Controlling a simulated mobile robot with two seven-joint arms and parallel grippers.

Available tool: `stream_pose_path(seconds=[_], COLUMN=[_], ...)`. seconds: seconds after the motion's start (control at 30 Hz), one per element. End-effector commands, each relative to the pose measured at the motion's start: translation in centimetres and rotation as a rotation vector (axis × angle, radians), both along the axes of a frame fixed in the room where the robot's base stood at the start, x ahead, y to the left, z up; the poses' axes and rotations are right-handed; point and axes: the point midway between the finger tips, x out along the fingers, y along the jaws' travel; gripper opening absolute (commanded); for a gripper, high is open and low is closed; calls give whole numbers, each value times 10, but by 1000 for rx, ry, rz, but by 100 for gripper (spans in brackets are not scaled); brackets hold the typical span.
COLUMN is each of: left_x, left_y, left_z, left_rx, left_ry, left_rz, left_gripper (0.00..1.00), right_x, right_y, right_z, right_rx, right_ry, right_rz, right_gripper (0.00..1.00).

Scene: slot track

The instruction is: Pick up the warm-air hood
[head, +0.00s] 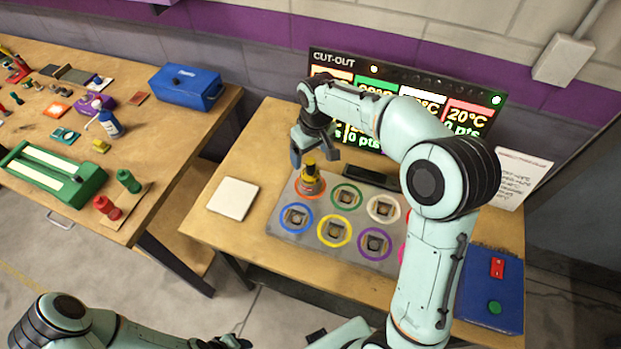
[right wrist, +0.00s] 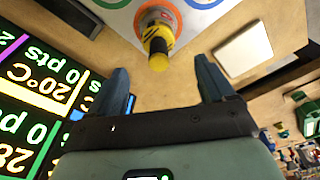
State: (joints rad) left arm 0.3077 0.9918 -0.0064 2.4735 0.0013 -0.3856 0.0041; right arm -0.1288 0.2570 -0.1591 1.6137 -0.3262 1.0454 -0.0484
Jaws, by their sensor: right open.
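A yellow and black upright piece (head: 310,180), which I take to be the warm-air hood, stands in the orange ring (head: 304,194) of the grey board (head: 277,226). My right gripper (head: 313,155) is above it, open and empty, with its fingers pointing down. In the right wrist view the hood (right wrist: 157,38) lies ahead of the gap between the fingertips (right wrist: 160,70), apart from both. Its yellow and black end faces the gripper. Dark parts at the end of my left arm (head: 230,342) show at the bottom edge; its jaws cannot be made out.
Several other coloured rings on the board hold dark sockets. A lit score screen (head: 375,82) stands close behind my right arm. A white square pad (head: 233,198) lies left of the board, a blue panel with buttons (head: 495,290) at the right. A cluttered second table (head: 125,60) stands left.

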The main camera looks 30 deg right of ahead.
Motion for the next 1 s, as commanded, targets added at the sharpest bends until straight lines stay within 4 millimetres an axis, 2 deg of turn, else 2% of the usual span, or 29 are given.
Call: stream_pose_path(seconds=[0.1,0.27,0.5,0.6,0.87,0.9,0.97,1.0], left_x=[-1,-1,-1,-1,-1,-1,-1,-1], left_y=[0,0,0,0,0,0,0,0], left_z=[-1,-1,-1,-1,-1,-1,-1,-1], left_rx=[0,0,0,0,0,0,0,0], left_ry=[1,1,1,1,1,1,1,1], left_rz=[0,0,0,-1,0,0,0,0], left_gripper=[43,43,43,43,43,43,43,43], right_x=[1,2,2,4,5,5,5,5], right_y=[0,0,0,0,0,0,0,0], right_z=[-15,-24,-59,-69,-71,-71,-71,-71], right_rx=[0,0,0,0,0,0,0,0], right_ry=[2,1,3,1,-2,-2,-2,-2], right_rz=[-1,-1,-1,-1,-1,-1,-1,-1], right_gripper=[82,82,82,82,82,76,56,43])
